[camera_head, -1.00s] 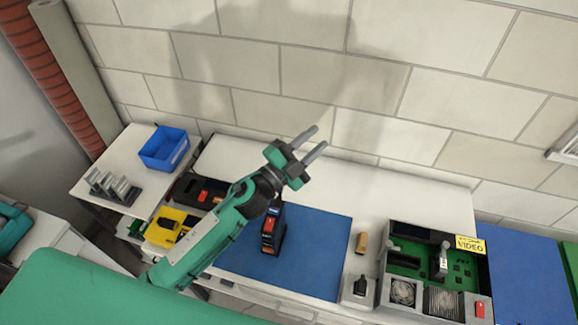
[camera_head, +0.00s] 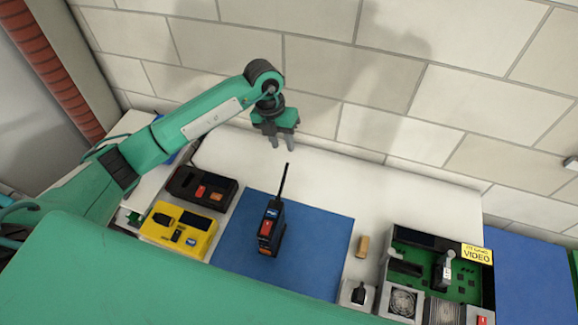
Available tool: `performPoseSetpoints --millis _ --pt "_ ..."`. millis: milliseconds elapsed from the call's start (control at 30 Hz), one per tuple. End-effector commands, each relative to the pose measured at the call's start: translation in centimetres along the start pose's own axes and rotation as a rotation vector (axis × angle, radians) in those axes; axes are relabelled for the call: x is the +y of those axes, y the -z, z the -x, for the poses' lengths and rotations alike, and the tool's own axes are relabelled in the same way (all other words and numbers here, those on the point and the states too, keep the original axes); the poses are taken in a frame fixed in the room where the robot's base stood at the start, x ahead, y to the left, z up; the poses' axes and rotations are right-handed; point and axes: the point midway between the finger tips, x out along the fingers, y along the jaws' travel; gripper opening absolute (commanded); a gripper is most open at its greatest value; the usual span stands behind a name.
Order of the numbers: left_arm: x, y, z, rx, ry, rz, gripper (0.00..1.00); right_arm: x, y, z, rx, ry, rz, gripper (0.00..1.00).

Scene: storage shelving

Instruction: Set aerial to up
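A black handheld radio (camera_head: 270,232) with a red-orange panel and a small blue screen stands on the blue mat (camera_head: 320,265). Its thin black aerial (camera_head: 283,183) extends from its top and points up toward the back of the table. My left gripper (camera_head: 283,145) hangs above the table's back part, just beyond the aerial tip in the picture. Its two grey fingers point down and are apart, with nothing between them. My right gripper is out of view.
A yellow device (camera_head: 180,230) and a dark device with red and orange parts (camera_head: 203,188) lie left of the mat. Right of it are a small tan block (camera_head: 362,246), a black-knobbed switch box (camera_head: 357,294) and an open green circuit-board case (camera_head: 440,270). A brick wall stands behind.

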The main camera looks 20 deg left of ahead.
Motion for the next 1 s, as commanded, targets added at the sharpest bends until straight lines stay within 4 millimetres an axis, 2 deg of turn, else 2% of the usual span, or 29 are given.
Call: performPoseSetpoints --millis 133,267,700,833,1000 --pt "0.9 -0.1 -0.1 0.007 -0.042 0.011 0.32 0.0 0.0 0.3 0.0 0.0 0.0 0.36" --pt "0.9 0.0 -1.7 0.01 -0.04 0.011 0.32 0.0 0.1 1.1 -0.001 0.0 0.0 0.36" --pt "1.1 0.1 -10.6 0.009 -0.036 0.011 0.32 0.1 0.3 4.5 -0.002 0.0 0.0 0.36" --pt "1.2 0.0 -12.3 0.008 -0.036 0.011 0.32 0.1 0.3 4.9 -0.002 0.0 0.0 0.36" --pt "1.3 0.0 -13.3 0.005 -0.037 0.009 0.32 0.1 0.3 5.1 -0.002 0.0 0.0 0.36"
